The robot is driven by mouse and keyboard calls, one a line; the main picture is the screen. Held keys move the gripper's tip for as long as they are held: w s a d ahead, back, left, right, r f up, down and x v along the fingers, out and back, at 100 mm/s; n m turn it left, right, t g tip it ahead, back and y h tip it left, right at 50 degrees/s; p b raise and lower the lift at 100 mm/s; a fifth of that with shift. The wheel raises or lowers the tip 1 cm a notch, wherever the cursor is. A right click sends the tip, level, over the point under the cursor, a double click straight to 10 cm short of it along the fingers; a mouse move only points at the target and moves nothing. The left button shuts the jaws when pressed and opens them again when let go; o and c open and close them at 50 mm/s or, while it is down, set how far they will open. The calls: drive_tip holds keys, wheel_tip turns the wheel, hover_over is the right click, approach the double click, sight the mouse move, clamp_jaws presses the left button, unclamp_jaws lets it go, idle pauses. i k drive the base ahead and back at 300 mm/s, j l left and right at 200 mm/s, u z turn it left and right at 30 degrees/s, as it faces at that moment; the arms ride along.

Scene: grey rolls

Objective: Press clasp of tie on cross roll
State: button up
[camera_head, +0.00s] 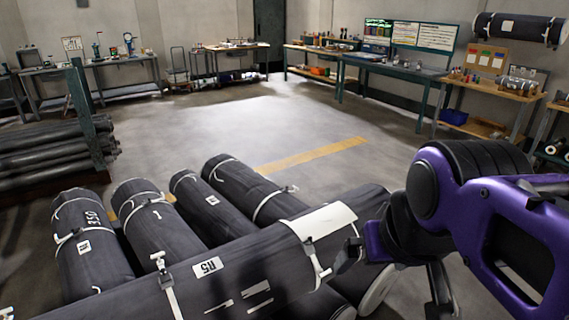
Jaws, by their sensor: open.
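The tie's small clasp (325,273) shows on the near side. A second white tie with a clasp (165,281) circles the roll further left. My gripper (347,257) is open, just right of the right-hand clasp, at the end of my purple arm. I cannot tell whether it touches the clasp or roll, as the fingers are small and dark.
Several tied grey rolls (157,225) lie side by side beneath and behind the cross roll. More dark rolls fill a rack (75,175) at the left. Workbenches (400,70) line the far walls. The floor (245,125) in the middle is clear.

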sight(311, 243)
drive_tip(key=i+l+u, duration=0.15)
drive_tip(key=l, duration=0.2)
drive_tip(key=i+l+u, duration=0.15)
drive_tip(key=l, duration=0.2)
drive_tip(key=i+l+u, duration=0.15)
drive_tip(key=l, duration=0.25)
drive_tip(key=i+l+u, duration=0.15)
drive_tip(key=l, duration=0.25)
drive_tip(key=i+l+u, duration=0.2)
drive_tip(key=l, duration=0.25)
drive_tip(key=k, duration=0.1)
